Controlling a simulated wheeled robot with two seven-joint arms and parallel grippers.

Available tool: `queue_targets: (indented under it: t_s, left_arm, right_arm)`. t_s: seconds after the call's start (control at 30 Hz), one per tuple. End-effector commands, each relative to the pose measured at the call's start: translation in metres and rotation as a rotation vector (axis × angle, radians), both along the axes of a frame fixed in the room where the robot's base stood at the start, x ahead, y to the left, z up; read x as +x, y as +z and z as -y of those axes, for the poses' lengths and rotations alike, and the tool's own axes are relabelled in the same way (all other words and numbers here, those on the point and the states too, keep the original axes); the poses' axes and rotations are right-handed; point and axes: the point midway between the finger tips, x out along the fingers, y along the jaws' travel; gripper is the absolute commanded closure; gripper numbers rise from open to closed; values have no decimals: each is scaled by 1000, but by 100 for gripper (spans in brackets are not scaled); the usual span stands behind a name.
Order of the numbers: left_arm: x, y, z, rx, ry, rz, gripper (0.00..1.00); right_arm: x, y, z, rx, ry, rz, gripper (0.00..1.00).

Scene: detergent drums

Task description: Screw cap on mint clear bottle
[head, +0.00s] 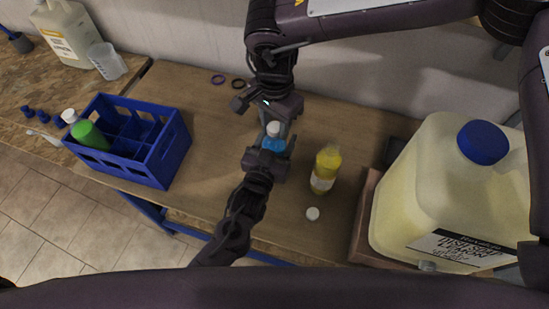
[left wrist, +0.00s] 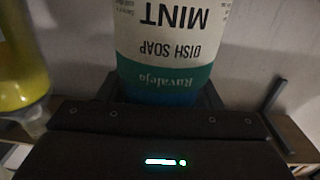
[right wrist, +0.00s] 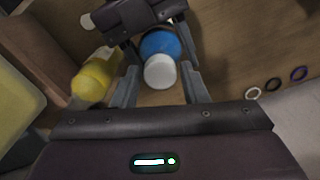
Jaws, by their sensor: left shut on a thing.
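The mint bottle (head: 273,144) stands upright on the table, showing blue with a white cap (head: 273,128) at its top. Its MINT label (left wrist: 165,50) shows upside down in the left wrist view. My left gripper (head: 266,160) is shut on the bottle's body from the near side. My right gripper (head: 270,108) is above and behind the bottle. In the right wrist view its fingers are spread, one on each side of the white cap (right wrist: 160,72), with gaps showing. Whether the cap is seated tight cannot be told.
A yellow bottle (head: 325,170) stands close on the right, with a loose white cap (head: 312,213) before it. A big jug (head: 440,190) fills the right side. A blue crate (head: 133,150) with a green bottle (head: 90,136) is at left. Rings (head: 218,79) lie behind.

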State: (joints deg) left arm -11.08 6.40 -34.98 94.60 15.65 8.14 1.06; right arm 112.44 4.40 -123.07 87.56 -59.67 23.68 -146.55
Motion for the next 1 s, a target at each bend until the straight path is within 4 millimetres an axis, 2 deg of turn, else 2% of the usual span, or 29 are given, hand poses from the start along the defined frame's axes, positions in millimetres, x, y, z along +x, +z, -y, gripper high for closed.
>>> queue_targets:
  t_s: [0.03,0.27,0.37,0.47,0.57,1.0]
  left_arm:
    - [0,-1,0,1,0,-2,100]
    - [0,-1,0,1,0,-2,100]
    - [0,-1,0,1,0,-2,100]
    - [0,-1,0,1,0,-2,100]
    - [0,-1,0,1,0,-2,100]
    - [0,-1,0,1,0,-2,100]
  right_arm:
    - [0,0,0,0,0,0,67]
    - [0,0,0,0,0,0,97]
    - [0,0,0,0,-11,0,98]
    - [0,0,0,3,-100,0,98]
    - [0,0,0,3,-301,-2,98]
    - [-1,-1,0,1,-1404,-5,98]
